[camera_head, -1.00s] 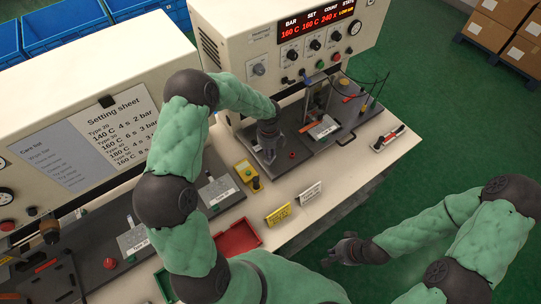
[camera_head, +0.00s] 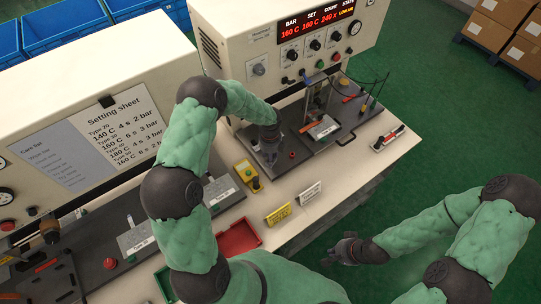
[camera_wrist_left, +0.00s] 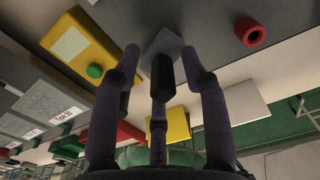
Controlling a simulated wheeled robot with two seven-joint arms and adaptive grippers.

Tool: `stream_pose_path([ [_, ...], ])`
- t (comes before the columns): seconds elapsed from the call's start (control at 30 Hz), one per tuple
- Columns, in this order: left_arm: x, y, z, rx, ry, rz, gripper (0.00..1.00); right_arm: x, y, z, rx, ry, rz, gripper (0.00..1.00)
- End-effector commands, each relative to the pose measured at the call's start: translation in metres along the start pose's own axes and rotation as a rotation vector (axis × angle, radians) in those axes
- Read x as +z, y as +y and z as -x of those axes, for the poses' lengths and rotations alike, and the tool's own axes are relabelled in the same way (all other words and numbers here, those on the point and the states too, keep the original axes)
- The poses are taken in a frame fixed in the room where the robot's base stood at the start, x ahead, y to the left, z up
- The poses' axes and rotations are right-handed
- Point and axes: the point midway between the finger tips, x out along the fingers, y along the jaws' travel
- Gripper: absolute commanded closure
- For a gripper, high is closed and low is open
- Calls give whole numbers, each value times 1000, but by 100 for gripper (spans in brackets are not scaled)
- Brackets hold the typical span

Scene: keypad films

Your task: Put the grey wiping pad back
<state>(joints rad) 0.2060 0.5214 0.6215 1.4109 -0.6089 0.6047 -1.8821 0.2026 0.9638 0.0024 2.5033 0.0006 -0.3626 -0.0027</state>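My left gripper (camera_head: 269,163) reaches down over the front left part of the right-hand press's dark base. In the left wrist view its dark fingers (camera_wrist_left: 161,62) are spread apart, so it looks open. In the head view the gripper hides that spot. My right gripper (camera_head: 344,250) hangs over the green floor, off the bench's front edge, empty and seemingly open.
A yellow box with a green button (camera_head: 247,175) stands left of my left gripper, a red knob (camera_head: 292,154) right of it. Yellow (camera_head: 278,214) and white (camera_head: 310,193) signs and a red tray (camera_head: 238,238) are along the front edge. The press's panel (camera_head: 300,50) rises behind.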

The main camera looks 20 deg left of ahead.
Motion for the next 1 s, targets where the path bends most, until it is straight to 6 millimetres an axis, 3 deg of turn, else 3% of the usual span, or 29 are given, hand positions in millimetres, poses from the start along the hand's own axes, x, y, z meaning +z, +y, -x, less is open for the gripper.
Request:
stream_pose_path([
  [0.37,1,0,9,-1,-2,0,55,0,0,1,0,0,0,100],
  [0.8,0,-1,89,-3,-3,0,55,0,-1,2,0,0,0,100],
  [1.0,0,0,114,-1,-1,0,55,0,-1,2,0,0,0,100],
])
